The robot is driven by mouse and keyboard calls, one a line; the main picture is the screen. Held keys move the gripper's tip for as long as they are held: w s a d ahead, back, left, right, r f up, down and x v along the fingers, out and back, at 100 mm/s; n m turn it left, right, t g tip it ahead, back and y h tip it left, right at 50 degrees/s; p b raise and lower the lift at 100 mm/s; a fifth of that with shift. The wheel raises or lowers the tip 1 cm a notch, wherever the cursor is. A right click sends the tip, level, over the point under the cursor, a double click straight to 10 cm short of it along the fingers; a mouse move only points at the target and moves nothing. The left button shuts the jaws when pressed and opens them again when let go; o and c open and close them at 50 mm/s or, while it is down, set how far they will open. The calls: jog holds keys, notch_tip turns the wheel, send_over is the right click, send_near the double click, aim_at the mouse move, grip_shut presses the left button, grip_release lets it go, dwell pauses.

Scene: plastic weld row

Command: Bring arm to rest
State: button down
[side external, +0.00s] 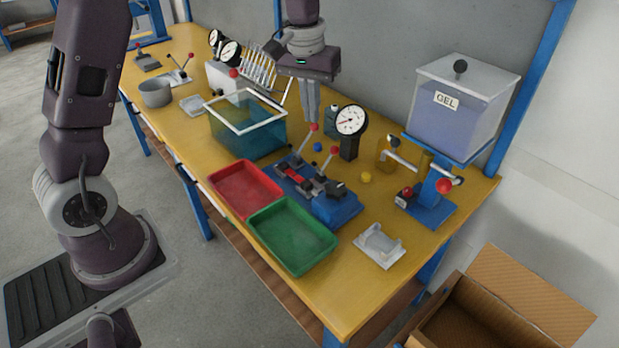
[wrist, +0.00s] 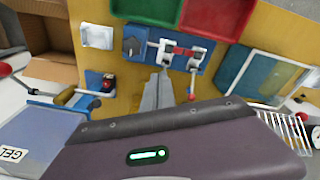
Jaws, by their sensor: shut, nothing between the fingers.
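My gripper (side external: 310,115) points down above the yellow bench (side external: 368,285), behind the blue clamp fixture (side external: 335,208) and left of the round dial gauge (side external: 351,120). Its fingers are together with nothing between them. In the wrist view the closed fingers of my gripper (wrist: 157,95) show against the bench, close to the blue fixture with its toggle levers (wrist: 180,52) in the picture. The fingertips appear clear of the bench top.
A red tray (side external: 245,189) and a green tray (side external: 292,235) lie at the front edge. A teal bin (side external: 247,135) stands left. A GEL tank (side external: 460,105) on a blue stand is at right. A cardboard box (side external: 465,315) is on the floor. Small blue and yellow balls lie near the fixture.

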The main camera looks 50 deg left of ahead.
jog(key=s+d+r+m+t, duration=0.2)
jog(key=s+d+r, duration=0.2)
jog(key=s+r, duration=0.55)
jog(key=s+d+m+t, duration=0.2)
jog(key=s+m, duration=0.1)
jog(key=s, duration=1.4)
jog(key=shift+s+d+f+t, duration=0.15)
jog(key=shift+s+f+t, duration=0.15)
jog(key=shift+s, duration=0.1)
